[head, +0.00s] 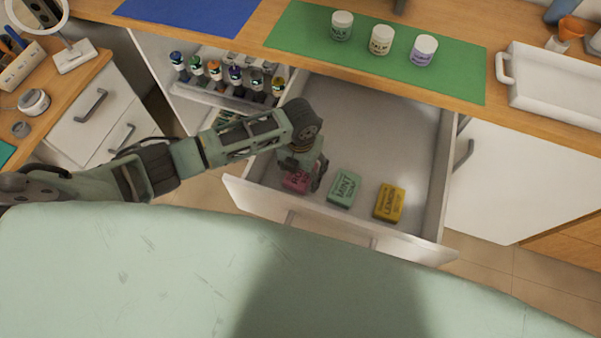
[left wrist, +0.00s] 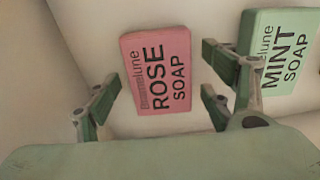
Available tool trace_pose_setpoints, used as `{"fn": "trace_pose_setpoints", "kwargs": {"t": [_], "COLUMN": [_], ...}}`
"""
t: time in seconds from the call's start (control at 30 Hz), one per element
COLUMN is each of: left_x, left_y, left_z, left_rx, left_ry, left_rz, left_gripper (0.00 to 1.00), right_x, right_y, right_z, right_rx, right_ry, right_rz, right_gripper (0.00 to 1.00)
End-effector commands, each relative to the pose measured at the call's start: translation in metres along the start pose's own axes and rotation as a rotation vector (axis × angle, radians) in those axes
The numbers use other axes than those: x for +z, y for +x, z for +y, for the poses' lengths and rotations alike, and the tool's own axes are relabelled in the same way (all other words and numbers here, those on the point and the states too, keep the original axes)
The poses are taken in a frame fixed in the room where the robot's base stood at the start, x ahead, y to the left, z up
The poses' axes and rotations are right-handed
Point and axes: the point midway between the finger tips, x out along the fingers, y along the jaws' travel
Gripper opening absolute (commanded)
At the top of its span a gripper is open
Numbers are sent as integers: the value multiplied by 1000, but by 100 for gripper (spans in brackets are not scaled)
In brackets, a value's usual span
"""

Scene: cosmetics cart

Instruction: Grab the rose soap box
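The pink rose soap box (head: 297,183) lies in the open drawer near its front left corner, partly hidden by my left gripper (head: 305,170) in the head view. In the left wrist view the whole printed face of the rose box (left wrist: 157,70) shows. My left gripper (left wrist: 160,92) is open and empty above the box, with its fingers apart to the left and right of it. No grip on the box shows. My right gripper is not in view.
The green mint soap box (head: 344,189) lies just right of the rose box, close to my right-hand fingers in the left wrist view. The yellow lemon soap box (head: 389,203) lies further right. The drawer front (head: 340,226) and walls bound the space; the drawer's back is clear.

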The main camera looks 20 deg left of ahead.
Motion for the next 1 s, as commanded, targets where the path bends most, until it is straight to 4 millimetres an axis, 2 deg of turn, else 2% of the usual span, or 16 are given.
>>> {"fn": "trace_pose_setpoints", "kwargs": {"t": [0.07, 0.5, 0.83, 1.0], "left_x": [0, 0, 1, 2], "left_y": [0, 0, -4, -19], "left_z": [0, 0, 0, 0], "left_rx": [0, 0, -1, 0], "left_ry": [0, -1, -1, 0], "left_rz": [0, 0, -2, -4], "left_gripper": [64, 26, 26, 26], "right_x": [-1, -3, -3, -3], "right_y": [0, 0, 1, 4], "right_z": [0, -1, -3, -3], "right_rx": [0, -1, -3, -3], "right_ry": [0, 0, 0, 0], "right_rz": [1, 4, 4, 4], "right_gripper": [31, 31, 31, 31]}}
